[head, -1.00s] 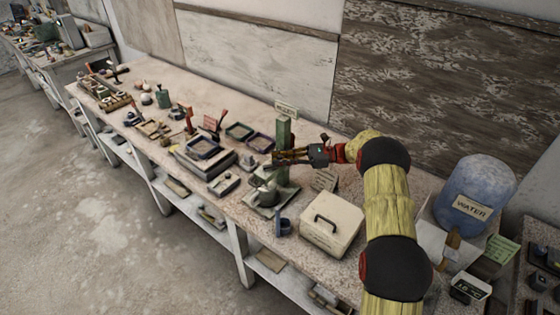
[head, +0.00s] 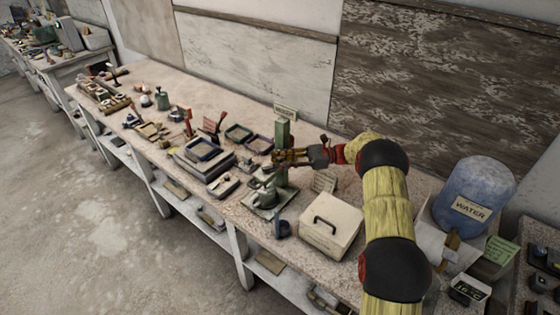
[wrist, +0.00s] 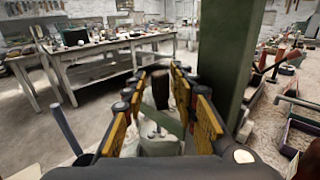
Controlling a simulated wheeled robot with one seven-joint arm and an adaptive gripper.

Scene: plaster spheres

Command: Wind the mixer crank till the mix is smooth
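The green mixer post (head: 283,150) stands on the bench with a grey-green pot (head: 264,199) at its foot. My gripper (head: 278,157) is at the post's upper part, above the pot. In the wrist view the post (wrist: 226,55) rises just right of the fingers. A dark brown upright handle (wrist: 160,90) stands between my fingertips (wrist: 158,76), with gaps seeming to show on both sides, so my gripper looks open around it. A green bar (wrist: 165,122) crosses below the handle. The mix inside the pot cannot be made out.
A cream box with a black handle (head: 331,226) and a small dark blue cup (head: 282,228) stand near the mixer. Trays (head: 203,149) and tools crowd the bench to the left. A blue water drum (head: 474,190) is at right. Open floor (head: 100,220) lies in front.

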